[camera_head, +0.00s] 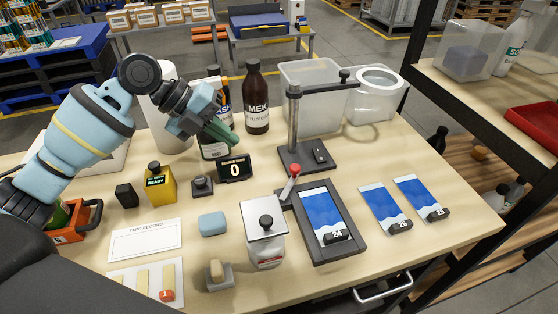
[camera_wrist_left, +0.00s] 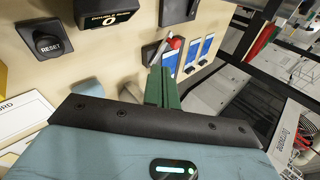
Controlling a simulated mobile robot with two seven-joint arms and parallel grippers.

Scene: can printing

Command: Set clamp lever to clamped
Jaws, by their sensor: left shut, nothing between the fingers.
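The clamp lever (camera_head: 290,182) is a short grey arm with a red knob. It stands tilted up at the upper left corner of a dark printing frame (camera_head: 347,255), which holds a blue print marked 24. In the left wrist view the red-tipped lever (camera_wrist_left: 172,44) shows just beyond my fingertips. My left gripper (camera_head: 228,138) has green fingers, shut and empty, above the table to the upper left of the lever and apart from it. In the left wrist view its fingers (camera_wrist_left: 163,82) are together. My right gripper is not in view.
A post stand (camera_head: 293,125) with a long arm rises behind the lever. A brown MEK bottle (camera_head: 256,100) and a counter display (camera_head: 235,168) stand near my left gripper. A white lidded container (camera_head: 262,240) stands left of the frame. Two blue prints (camera_head: 378,205) lie to the right.

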